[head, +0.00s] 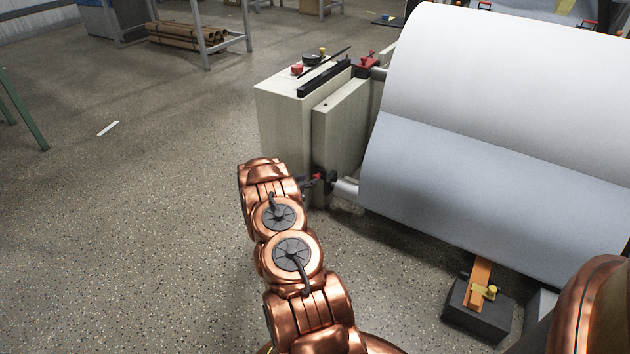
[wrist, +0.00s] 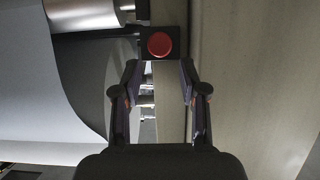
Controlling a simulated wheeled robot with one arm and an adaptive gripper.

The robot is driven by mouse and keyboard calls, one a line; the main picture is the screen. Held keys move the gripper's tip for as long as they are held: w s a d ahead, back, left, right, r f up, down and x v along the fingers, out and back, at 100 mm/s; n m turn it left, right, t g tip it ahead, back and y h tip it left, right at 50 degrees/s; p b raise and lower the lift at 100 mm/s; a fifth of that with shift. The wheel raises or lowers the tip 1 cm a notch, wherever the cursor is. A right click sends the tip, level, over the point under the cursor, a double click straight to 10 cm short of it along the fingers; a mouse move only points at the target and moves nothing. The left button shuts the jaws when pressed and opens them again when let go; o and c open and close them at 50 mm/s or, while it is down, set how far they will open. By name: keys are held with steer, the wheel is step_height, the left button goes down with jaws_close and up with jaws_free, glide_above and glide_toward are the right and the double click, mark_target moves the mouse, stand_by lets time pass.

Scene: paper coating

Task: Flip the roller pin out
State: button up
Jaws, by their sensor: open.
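A red round knob (wrist: 160,43), which looks like the roller pin's head, sits on a dark square block (wrist: 147,55) in the wrist view. My gripper (wrist: 159,68) is open, with one finger on each side and the knob just beyond the tips, roughly centred between them. Nothing is held. In the head view my arm hides most of the gripper. A small red part (head: 318,176) shows beside the dark holder (head: 329,182) at the end of the lower roller shaft (head: 346,189). I cannot tell whether the fingers touch the block.
The large white paper roll (head: 490,150) fills the right. The beige machine housing (head: 285,120) stands close beside my arm, with another red latch (head: 368,62) on top. A dark block with an orange bar (head: 480,270) sits below the roll.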

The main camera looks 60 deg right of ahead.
mark_target(315, 177)
steer(key=shift+b+x, duration=1)
steer(key=shift+x, duration=1.95)
steer(key=shift+a+f, duration=0.1)
jaws_close()
